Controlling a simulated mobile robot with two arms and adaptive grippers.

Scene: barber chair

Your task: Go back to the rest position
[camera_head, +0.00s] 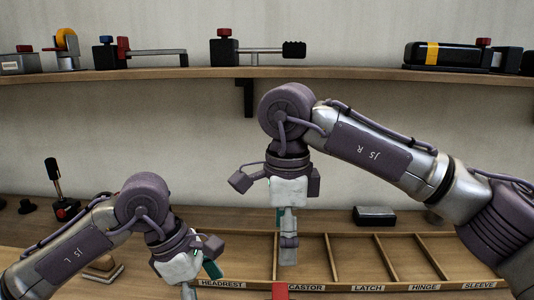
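My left gripper (189,290) hangs at the bottom left, and its fingers are cut off by the picture's lower edge. I cannot tell whether it is open or shut. My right gripper (288,252) points down over the CASTOR compartment of a wooden sorting tray (362,287). Its fingers are seen edge-on, so their opening does not show. A small red piece (280,291) shows just below the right fingers, at the tray's front edge. I cannot tell whether they touch.
The tray's labels read HEADREST, CASTOR, LATCH, HINGE and SLEEVE. A dark box (374,215) stands behind it. A black-handled lever with a red knob (65,208) stands at left. A wall shelf (200,74) above carries several tools and parts.

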